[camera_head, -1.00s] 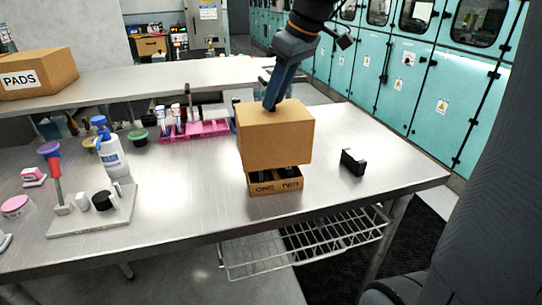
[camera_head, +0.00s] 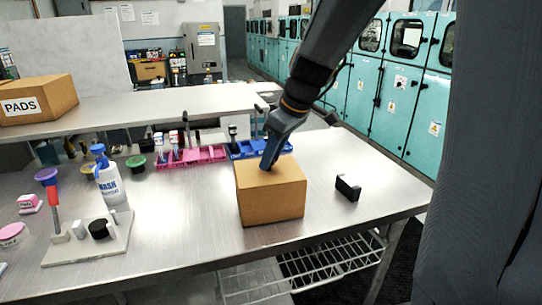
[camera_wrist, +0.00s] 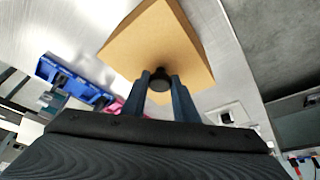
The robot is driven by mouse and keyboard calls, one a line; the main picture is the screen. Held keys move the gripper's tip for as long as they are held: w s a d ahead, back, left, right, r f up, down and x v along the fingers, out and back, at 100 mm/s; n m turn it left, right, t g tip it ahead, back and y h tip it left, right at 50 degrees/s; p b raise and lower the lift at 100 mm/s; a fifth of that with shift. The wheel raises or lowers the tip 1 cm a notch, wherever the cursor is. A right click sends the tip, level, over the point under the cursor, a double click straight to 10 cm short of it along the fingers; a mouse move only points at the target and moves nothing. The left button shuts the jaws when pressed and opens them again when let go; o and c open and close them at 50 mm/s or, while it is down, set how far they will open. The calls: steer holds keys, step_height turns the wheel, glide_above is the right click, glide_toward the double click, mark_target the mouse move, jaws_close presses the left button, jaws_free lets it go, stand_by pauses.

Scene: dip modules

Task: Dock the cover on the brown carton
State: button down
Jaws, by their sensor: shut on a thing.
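The cover, a plain brown cardboard box shape (camera_head: 270,200), is over the spot of the brown carton, near the front of the metal table. Its lower edge looks level and at or very near the table top. The brown carton is hidden beneath it. My gripper (camera_head: 266,165) is above the cover's top. In the wrist view my gripper (camera_wrist: 161,82) is shut on a round black knob (camera_wrist: 159,73) on the cover's top face (camera_wrist: 150,38).
A small black block (camera_head: 347,187) lies right of the cover. Behind stand a pink rack (camera_head: 197,156) and a blue rack (camera_head: 250,150). On the left are a wash bottle (camera_head: 109,180) and a stamp board (camera_head: 95,244). A PADS box (camera_head: 38,98) sits on the shelf.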

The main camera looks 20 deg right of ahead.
steer(key=shift+f, duration=0.15)
steer(key=c, duration=1.4)
jaws_free()
steer(key=shift+r, duration=0.2)
steer(key=b+v, duration=0.1)
steer(key=v, duration=1.1)
